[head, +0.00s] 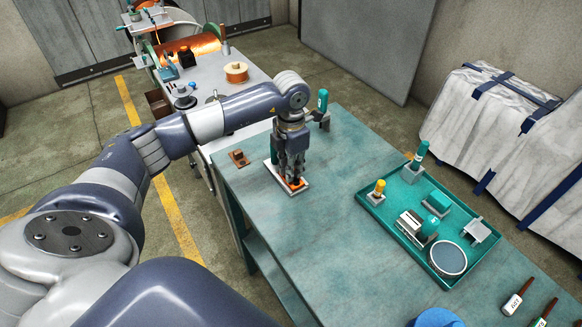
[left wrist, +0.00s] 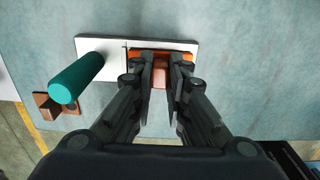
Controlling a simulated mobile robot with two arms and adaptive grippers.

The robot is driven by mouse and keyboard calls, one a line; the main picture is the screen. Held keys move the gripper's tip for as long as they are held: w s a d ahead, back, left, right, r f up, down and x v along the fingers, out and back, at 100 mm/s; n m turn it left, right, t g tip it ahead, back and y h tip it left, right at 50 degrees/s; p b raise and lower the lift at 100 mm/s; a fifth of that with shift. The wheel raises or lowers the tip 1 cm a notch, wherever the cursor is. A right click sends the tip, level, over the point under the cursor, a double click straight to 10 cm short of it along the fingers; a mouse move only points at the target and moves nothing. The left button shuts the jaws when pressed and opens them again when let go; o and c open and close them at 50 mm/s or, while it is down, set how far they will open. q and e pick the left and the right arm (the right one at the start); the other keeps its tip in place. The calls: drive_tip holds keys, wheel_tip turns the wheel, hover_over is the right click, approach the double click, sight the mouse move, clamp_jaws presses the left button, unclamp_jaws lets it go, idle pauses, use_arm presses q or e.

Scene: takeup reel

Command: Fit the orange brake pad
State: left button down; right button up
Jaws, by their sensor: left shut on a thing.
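The orange brake pad (head: 296,184) lies at the right end of a white plate (head: 287,189) on the teal workbench. In the left wrist view the pad (left wrist: 161,55) shows as an orange base with a raised brownish-orange block on it. My left gripper (head: 290,176) points down over it. Its fingers (left wrist: 162,88) are shut on the block, one at each side. A teal upright handle (left wrist: 75,78) stands at the plate's left part. Whether the pad touches the plate or is just above it, I cannot tell. My right gripper is not in view.
A small brown bracket (head: 238,158) lies left of the plate. A teal tray (head: 377,209) with several tools and parts is at the right. A green-handled tool (head: 322,105) stands behind my gripper. The bench between plate and tray is clear.

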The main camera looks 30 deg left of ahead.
use_arm(q)
drive_tip(key=shift+s+f, duration=0.3)
drive_tip(key=shift+f, duration=0.2)
drive_tip(key=c, duration=1.5)
unclamp_jaws()
drive_tip(key=shift+d, duration=0.1)
drive_tip(key=shift+w, duration=0.15)
drive_tip(key=shift+r, duration=0.1)
drive_tip(key=o, duration=0.7)
drive_tip(key=shift+w+a, duration=0.1)
drive_tip(key=shift+a, duration=0.1)
drive_tip(key=shift+c, duration=0.2)
drive_tip(key=shift+r, duration=0.1)
drive_tip(key=shift+r+p, duration=2.3)
drive_tip(key=shift+r, duration=1.75)
